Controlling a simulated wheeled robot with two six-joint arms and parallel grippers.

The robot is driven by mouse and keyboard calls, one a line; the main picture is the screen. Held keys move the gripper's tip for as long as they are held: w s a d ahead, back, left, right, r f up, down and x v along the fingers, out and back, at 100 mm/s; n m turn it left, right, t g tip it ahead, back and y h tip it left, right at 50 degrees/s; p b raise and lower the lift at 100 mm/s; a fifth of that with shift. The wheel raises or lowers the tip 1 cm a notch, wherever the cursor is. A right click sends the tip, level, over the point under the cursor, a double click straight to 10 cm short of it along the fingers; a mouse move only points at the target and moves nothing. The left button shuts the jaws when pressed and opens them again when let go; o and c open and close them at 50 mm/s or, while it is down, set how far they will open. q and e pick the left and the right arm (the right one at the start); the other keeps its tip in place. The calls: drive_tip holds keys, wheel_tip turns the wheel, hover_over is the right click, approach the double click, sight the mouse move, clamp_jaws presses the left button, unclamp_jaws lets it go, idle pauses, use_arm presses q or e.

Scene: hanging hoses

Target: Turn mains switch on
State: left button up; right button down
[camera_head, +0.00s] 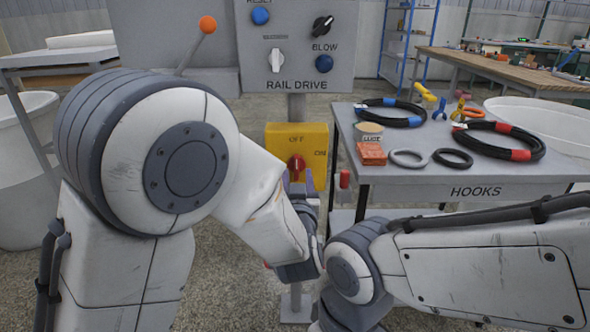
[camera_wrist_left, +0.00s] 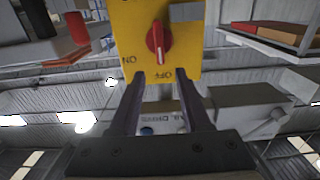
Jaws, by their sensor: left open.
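The mains switch is a yellow box (camera_head: 298,143) with a red rotary knob (camera_head: 297,167) and the labels OFF above it and ON to its right. In the left wrist view, which is upside down, the knob (camera_wrist_left: 158,42) has a white mark pointing towards OFF. My left gripper (camera_head: 298,190) is just in front of the box, below the knob. In the wrist view its two fingers (camera_wrist_left: 160,80) are apart, with nothing between them, near the OFF edge of the box; whether they touch it I cannot tell. My right gripper is not in view.
The grey RAIL DRIVE panel (camera_head: 295,60) stands directly above the switch. To the right, the HOOKS table (camera_head: 480,190) holds coiled hoses, rings and small boxes. A red cylinder (camera_head: 345,178) is close to the right of the switch. A lever with an orange ball (camera_head: 208,24) is at upper left.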

sight(297, 161)
use_arm(q)
drive_tip(key=w, duration=0.6)
drive_tip(key=shift+w, duration=0.1)
clamp_jaws()
